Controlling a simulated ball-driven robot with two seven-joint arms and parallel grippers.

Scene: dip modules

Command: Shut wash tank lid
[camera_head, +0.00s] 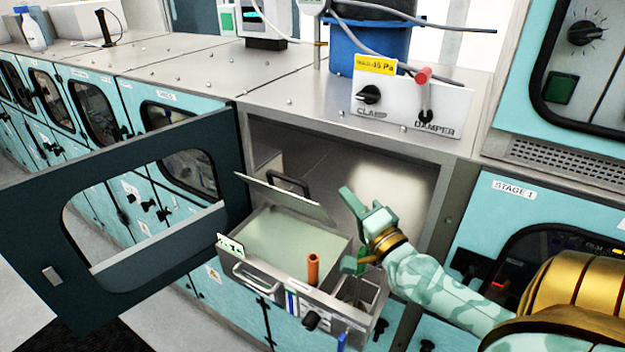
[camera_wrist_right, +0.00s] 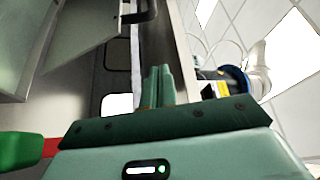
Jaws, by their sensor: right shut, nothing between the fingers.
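The wash tank lid (camera_head: 275,198) is a flat grey metal panel with a dark handle (camera_head: 288,183). It stands raised and tilted over the back of the wash tank (camera_head: 247,272), so the pale green inside is exposed. My right gripper (camera_head: 348,197) is just right of the lid, apart from it in the head view. Its fingers are together and empty; they show in the right wrist view (camera_wrist_right: 158,88). A grey panel, probably the lid (camera_wrist_right: 85,35), shows upper left there. My left gripper is out of view.
A dark cabinet door (camera_head: 40,230) hangs wide open at left. An orange cylinder (camera_head: 313,270) and a small metal compartment (camera_head: 358,292) are at the tank's right. The cabinet's opening (camera_head: 400,190) lies behind. A red-tipped damper lever (camera_head: 423,76) is above.

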